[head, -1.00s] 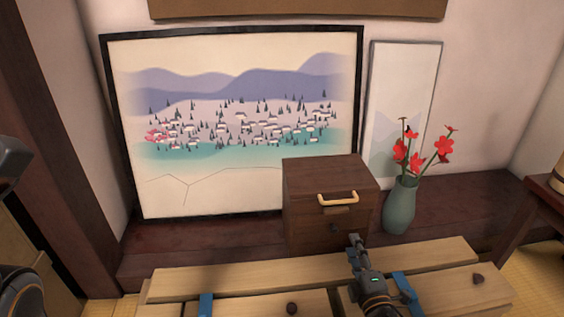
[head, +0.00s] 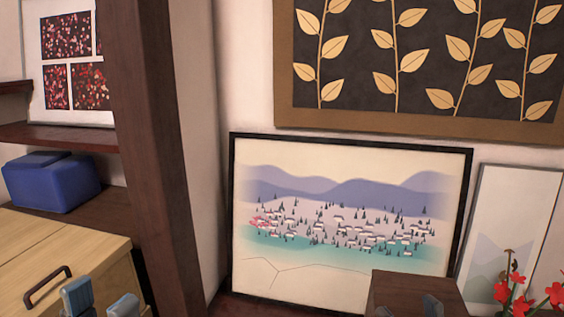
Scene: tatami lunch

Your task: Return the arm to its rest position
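My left gripper (head: 102,301) shows at the bottom left. Its two grey-blue fingertips stand apart with nothing between them, in front of a light wooden cabinet. My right gripper (head: 409,308) shows at the bottom edge, in front of the dark brown wooden box (head: 400,284). Its two dark fingertips are apart, and I see nothing held between them. The rest of both grippers and both arms is cut off by the lower edge.
The light wooden cabinet (head: 30,255) with a dark handle stands at the left. A blue box (head: 52,183) sits on a shelf beside the dark post (head: 165,150). A framed landscape (head: 345,180) leans on the wall. Red flowers (head: 517,290) stand at the lower right.

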